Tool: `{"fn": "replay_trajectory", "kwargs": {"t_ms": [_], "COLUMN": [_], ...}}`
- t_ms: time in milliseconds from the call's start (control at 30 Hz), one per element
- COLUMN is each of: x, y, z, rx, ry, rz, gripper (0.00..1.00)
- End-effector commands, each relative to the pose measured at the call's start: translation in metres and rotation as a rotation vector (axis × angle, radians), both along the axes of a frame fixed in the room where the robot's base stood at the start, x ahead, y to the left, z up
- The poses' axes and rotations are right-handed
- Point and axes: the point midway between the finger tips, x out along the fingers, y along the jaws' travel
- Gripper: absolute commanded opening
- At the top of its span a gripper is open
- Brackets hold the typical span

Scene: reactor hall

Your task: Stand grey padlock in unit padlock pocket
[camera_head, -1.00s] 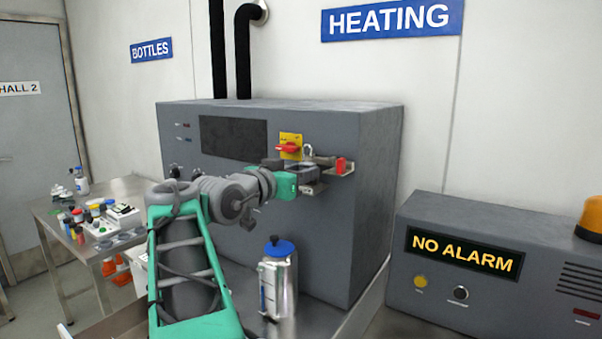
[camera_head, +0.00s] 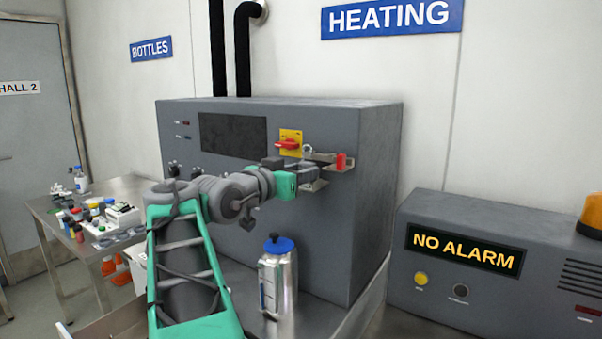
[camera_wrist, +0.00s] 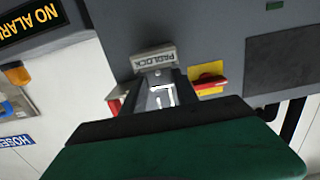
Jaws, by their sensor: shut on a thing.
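The grey padlock (camera_wrist: 162,96) is between my gripper's fingers in the wrist view, its pale shackle showing. In the head view its small shackle (camera_head: 308,149) shows just above my gripper (camera_head: 314,171), which is shut on it. The unit's padlock pocket (camera_head: 342,168) is a small ledge on the heating unit's front, beside the gripper tips. Its upside-down "PADLOCK" label (camera_wrist: 154,58) lies just beyond the padlock in the wrist view. The fingers hide most of the padlock's body, and I cannot tell whether it touches the pocket.
A red block (camera_head: 341,161) is at the pocket's right end. A red-handled switch on a yellow plate (camera_head: 290,143) is close to the left. A blue-lidded metal flask (camera_head: 278,277) stands below my arm. A cluttered side table (camera_head: 138,190) is at the left.

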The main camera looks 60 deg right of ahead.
Motion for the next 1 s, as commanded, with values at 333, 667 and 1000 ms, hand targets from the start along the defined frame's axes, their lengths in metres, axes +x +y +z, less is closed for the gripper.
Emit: {"fn": "replay_trajectory", "kwargs": {"t_ms": [333, 667, 1000], "x": [-0.0001, 0.0002, 0.0002], "y": [0.0003, 0.0006, 0.0006], "z": [-0.0025, -0.0076, -0.0070], "rx": [-0.001, -0.001, -0.001], "ry": [-0.001, -0.001, -0.001], "rz": [0.000, 0.000, 0.000], "gripper": [0.00, 0.00, 0.00]}}
